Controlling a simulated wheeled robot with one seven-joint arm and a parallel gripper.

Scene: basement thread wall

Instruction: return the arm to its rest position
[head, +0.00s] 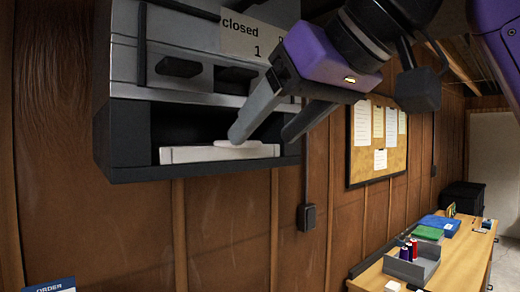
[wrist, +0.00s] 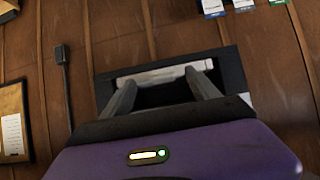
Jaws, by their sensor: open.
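My gripper (head: 264,135) is open, its two grey fingers spread and pointing at the open lower bay of a wall cabinet (head: 122,75). Nothing shows between the fingers. The near finger's tip overlaps a pale drawer-like piece (head: 190,155) in the bay; I cannot tell whether they touch. In the wrist view my gripper (wrist: 160,82) also shows open, with the pale piece (wrist: 150,79) beyond the fingertips. The arm is raised and reaches in from the upper right.
A sign (head: 255,38) reading "closed" and "1" is on the cabinet. A pinboard (head: 364,155) and a dark wall box (head: 307,216) are to the right. A wooden bench (head: 462,258) holds a grey tray (head: 413,268) with spools.

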